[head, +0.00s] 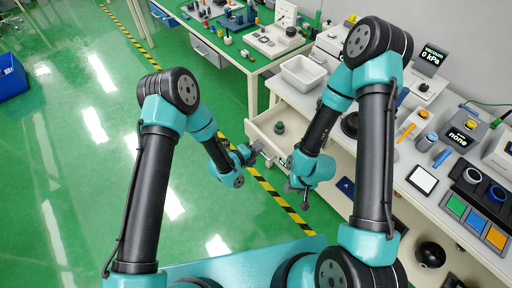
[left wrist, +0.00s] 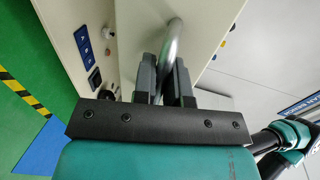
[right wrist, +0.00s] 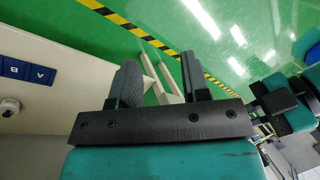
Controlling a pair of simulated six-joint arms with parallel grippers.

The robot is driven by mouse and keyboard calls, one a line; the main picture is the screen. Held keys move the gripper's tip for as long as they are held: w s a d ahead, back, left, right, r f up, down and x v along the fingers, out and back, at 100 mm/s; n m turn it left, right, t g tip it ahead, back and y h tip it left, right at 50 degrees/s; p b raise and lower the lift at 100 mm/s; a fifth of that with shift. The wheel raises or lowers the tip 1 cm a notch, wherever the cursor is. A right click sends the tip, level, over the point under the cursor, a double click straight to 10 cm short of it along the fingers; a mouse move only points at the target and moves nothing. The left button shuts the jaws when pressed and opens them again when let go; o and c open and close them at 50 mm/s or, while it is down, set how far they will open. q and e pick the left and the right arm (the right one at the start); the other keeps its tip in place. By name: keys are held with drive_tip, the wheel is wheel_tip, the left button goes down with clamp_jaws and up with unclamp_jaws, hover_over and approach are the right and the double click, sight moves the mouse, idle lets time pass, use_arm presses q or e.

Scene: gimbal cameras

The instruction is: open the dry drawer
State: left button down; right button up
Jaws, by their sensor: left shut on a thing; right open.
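The drawer (head: 252,130) stands pulled out from the long bench on the right, its inside visible from above. A small dark knobbed object (head: 279,128) lies in it. My left gripper (head: 257,150) is at the drawer's front. In the left wrist view its fingers (left wrist: 164,82) are shut around a curved metal handle (left wrist: 173,42) on a pale panel. I cannot read a "dry" label. My right gripper (head: 298,188) is open and empty, beside the bench front; its fingers also show apart in the right wrist view (right wrist: 158,80).
A white tray (head: 303,73) sits on the bench top above the drawer. Several instruments and coloured pads cover the bench further right. A second table (head: 235,48) with parts stands at the back. Green floor with a striped line is clear at left.

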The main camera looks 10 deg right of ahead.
use_arm(q)
drive_tip(key=c, duration=1.2)
unclamp_jaws()
drive_tip(key=v, duration=1.7)
drive_tip(key=shift+s+a+r, duration=0.1)
drive_tip(key=shift+a, duration=0.05)
drive_tip(key=x, duration=1.6)
drive_tip(key=shift+a, duration=0.1)
drive_tip(key=v, duration=1.2)
drive_tip(key=shift+s+a, duration=0.15)
